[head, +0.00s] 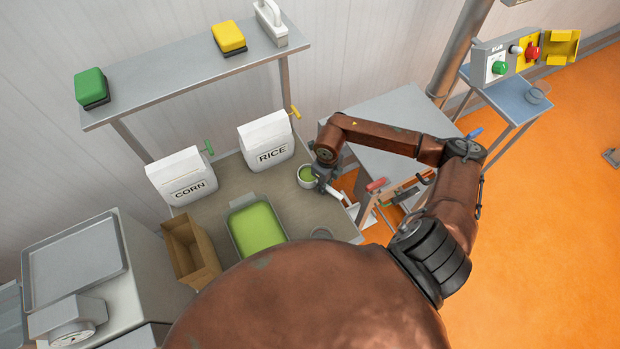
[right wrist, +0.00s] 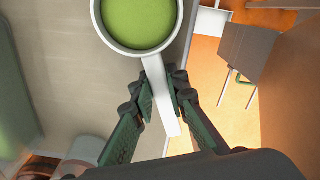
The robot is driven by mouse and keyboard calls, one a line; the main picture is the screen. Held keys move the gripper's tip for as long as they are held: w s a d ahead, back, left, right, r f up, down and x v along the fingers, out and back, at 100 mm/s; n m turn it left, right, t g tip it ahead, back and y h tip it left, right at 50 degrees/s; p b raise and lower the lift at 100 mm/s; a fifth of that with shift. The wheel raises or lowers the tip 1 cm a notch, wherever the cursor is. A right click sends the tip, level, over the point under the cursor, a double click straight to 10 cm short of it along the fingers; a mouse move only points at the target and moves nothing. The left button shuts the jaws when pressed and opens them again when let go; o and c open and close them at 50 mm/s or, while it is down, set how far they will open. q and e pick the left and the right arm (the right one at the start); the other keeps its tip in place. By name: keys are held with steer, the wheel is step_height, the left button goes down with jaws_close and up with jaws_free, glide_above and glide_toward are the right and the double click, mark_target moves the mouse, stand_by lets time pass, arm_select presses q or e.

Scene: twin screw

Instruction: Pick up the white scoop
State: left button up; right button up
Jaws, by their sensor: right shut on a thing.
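The white scoop (head: 303,183) is a round cup, green inside, with a long white handle. It is at the right side of the grey table, in front of the rice bag. In the right wrist view the scoop (right wrist: 180,40) is at the top, with its handle pointing down between my fingers. My right gripper (head: 325,180) is shut on the handle, close to the cup; its fingers also show in the right wrist view (right wrist: 162,92). I cannot tell whether the scoop touches the table. My left gripper is not in view.
On the table (head: 310,218) stand a CORN bag (head: 182,172), a RICE bag (head: 266,135), a green-filled tray (head: 232,238) and an open cardboard box (head: 180,240). A shelf (head: 165,82) is behind. A grey side table (head: 385,105) stands right, near my right arm.

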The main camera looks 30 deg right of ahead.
jaws_close()
steer(key=shift+r, duration=0.55)
step_height(320, 180, up, 2)
steer(key=shift+s+r, duration=0.1)
steer(key=shift+r, duration=0.1)
steer(key=s+a+r, duration=0.2)
steer(key=s+r, duration=0.2)
steer(key=s, duration=0.2)
steer(key=s+a+r+b, duration=0.1)
steer(key=s+a+r, duration=0.2)
steer(key=s+r, duration=0.2)
steer(key=shift+s+a+r, duration=0.25)
steer(key=shift+s+r, duration=0.05)
steer(key=shift+s, duration=0.55)
